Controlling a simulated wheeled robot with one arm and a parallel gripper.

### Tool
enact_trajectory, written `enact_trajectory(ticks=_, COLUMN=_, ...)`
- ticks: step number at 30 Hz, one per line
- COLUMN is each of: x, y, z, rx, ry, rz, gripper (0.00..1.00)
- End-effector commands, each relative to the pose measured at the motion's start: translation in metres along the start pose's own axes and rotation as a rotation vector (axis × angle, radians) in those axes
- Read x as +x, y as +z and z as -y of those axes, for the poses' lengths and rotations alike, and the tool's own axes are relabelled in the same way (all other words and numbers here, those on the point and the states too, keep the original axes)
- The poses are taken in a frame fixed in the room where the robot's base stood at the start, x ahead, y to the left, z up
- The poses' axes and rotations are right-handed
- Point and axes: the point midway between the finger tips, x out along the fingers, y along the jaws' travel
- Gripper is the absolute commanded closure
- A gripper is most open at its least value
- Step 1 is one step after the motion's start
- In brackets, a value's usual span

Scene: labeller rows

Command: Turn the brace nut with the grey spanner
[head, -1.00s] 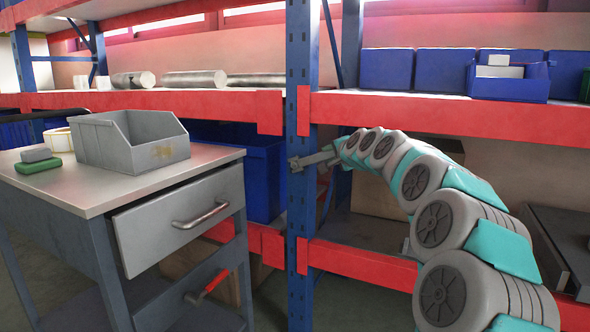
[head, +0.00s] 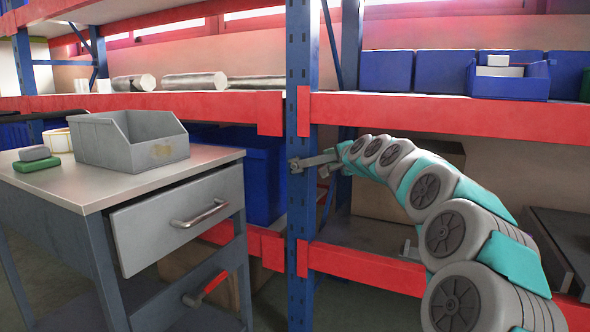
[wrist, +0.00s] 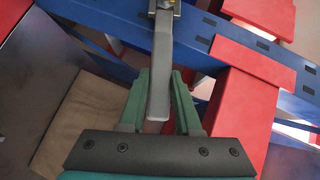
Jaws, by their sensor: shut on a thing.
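My gripper (wrist: 160,104) is shut on the grey spanner (wrist: 162,65), whose handle lies between the two green fingers in the wrist view. In the head view the spanner (head: 318,159) points left from my gripper (head: 335,160) to the blue upright. Its head is at the brace nut (head: 295,164) on the upright's face. The nut (wrist: 164,4) also shows at the top edge of the wrist view, mostly hidden by the spanner's jaw. I cannot tell how fully the jaw sits around the nut.
The blue upright (head: 300,80) carries red beams (head: 430,107). A grey bench (head: 215,160) with drawers stands at left, bearing an open grey bin (head: 130,155). Blue bins (head: 385,70) stand on the upper right shelf. A cardboard box (head: 380,195) is behind my arm.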

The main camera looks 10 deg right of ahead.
Motion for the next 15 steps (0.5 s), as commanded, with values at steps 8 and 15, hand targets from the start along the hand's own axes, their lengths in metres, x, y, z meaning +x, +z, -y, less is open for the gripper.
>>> enact_trajectory(ticks=8, x=0.0001, y=-0.0001, z=-0.0058, rx=0.025, ry=-0.025, rz=-0.001, gripper=1.00)
enact_trajectory(ticks=15, x=0.0001, y=0.0000, z=-0.0092, rx=0.043, ry=-0.045, rz=-0.001, gripper=1.00)
